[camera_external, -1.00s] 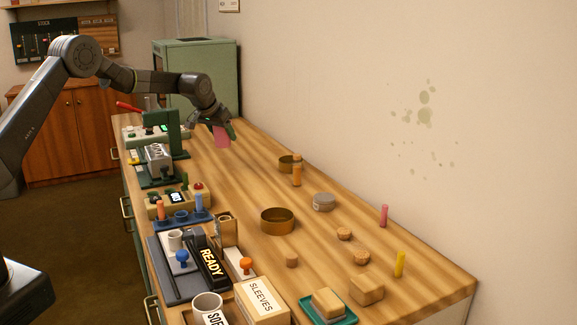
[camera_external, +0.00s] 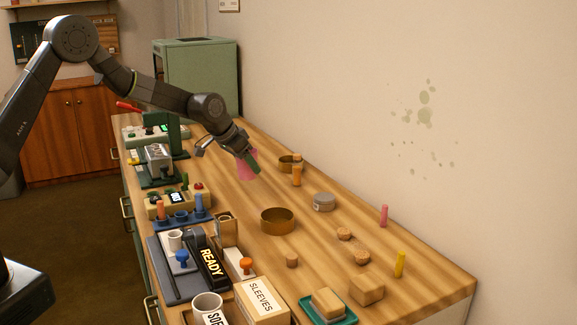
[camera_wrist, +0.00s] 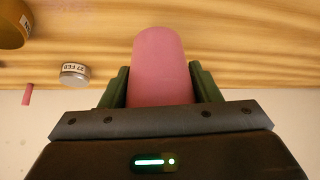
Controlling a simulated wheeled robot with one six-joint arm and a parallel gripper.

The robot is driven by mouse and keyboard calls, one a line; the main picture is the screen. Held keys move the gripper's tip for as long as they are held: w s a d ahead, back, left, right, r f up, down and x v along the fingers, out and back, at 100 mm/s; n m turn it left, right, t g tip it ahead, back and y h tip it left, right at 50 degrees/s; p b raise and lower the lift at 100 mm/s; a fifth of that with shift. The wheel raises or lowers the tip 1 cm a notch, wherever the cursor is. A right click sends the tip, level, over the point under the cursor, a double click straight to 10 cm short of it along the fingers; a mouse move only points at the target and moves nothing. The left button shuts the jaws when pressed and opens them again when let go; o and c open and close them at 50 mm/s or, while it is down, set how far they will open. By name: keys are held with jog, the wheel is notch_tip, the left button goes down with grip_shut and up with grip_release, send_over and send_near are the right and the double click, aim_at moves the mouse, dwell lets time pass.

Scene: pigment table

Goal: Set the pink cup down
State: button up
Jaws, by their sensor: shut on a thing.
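The pink cup (camera_external: 243,170) is between the jaws of my gripper (camera_external: 250,160) in the external view, above the wooden table (camera_external: 225,195). In the wrist view the pink cup (camera_wrist: 162,65) fills the space between the two green fingers of my gripper (camera_wrist: 160,88), which is shut on it. The cup looks slightly tilted in the external view. I cannot tell whether its lower end touches the table.
A green cabinet (camera_external: 195,75) stands behind.

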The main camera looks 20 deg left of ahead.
aim_at(247, 178)
jog(key=shift+f+p, duration=0.45)
jog(key=shift+f, duration=2.3)
jog(key=shift+f, duration=0.2)
jog(key=o, duration=1)
jog(key=shift+r, duration=0.1)
jog(key=shift+r, duration=0.1)
jog(key=shift+r, duration=0.2)
jog(key=b+v, duration=0.2)
jog(key=v, duration=0.9)
jog(key=shift+s+a+r, duration=0.15)
jog(key=shift+s+r, duration=0.1)
